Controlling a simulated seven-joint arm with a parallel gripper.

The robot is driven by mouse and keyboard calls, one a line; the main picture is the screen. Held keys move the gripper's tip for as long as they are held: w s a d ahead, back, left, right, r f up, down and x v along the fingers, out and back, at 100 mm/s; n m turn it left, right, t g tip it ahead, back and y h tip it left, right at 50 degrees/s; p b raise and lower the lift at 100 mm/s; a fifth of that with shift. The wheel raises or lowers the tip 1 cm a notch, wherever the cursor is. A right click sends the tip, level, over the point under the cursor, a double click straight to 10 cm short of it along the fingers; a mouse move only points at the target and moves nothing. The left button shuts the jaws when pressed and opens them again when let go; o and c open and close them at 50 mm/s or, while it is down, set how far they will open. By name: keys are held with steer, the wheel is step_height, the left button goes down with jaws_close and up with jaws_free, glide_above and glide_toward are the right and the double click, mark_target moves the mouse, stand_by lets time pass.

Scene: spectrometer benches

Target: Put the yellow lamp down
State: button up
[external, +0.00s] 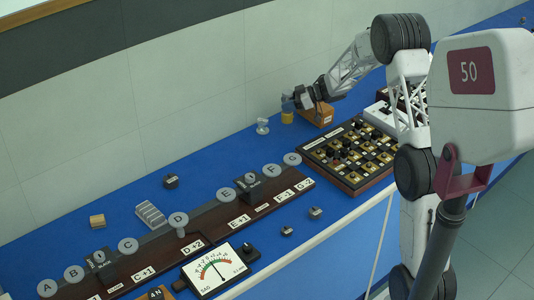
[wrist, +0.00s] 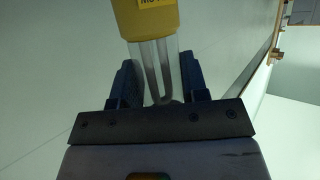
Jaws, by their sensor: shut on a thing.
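The yellow lamp (external: 287,117) is at the back of the blue bench, close to the wall. In the wrist view its yellow cap (wrist: 146,18) is at the top, with printed lettering, and its clear glass part (wrist: 156,70) lies between the fingers. My gripper (external: 290,103) is shut on the glass part; its two dark fingers also show in the wrist view (wrist: 157,80). The yellow end points away from my gripper, downwards in the external view. I cannot tell whether it touches the bench.
An orange-brown box (external: 318,116) stands just right of the lamp. A clear and grey piece (external: 262,126) stands to its left. A board with several small gold and black pieces (external: 349,154) is in front. A long rail with lettered discs (external: 205,220) runs along the bench. Blue surface between is free.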

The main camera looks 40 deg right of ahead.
mark_target(287, 114)
steer(key=shift+f, duration=0.5)
steer(key=shift+f, duration=0.1)
steer(key=shift+f, duration=1.75)
steer(key=shift+f, duration=0.1)
steer(key=o, duration=1)
steer(key=shift+f, duration=0.1)
steer(key=shift+o, duration=0.2)
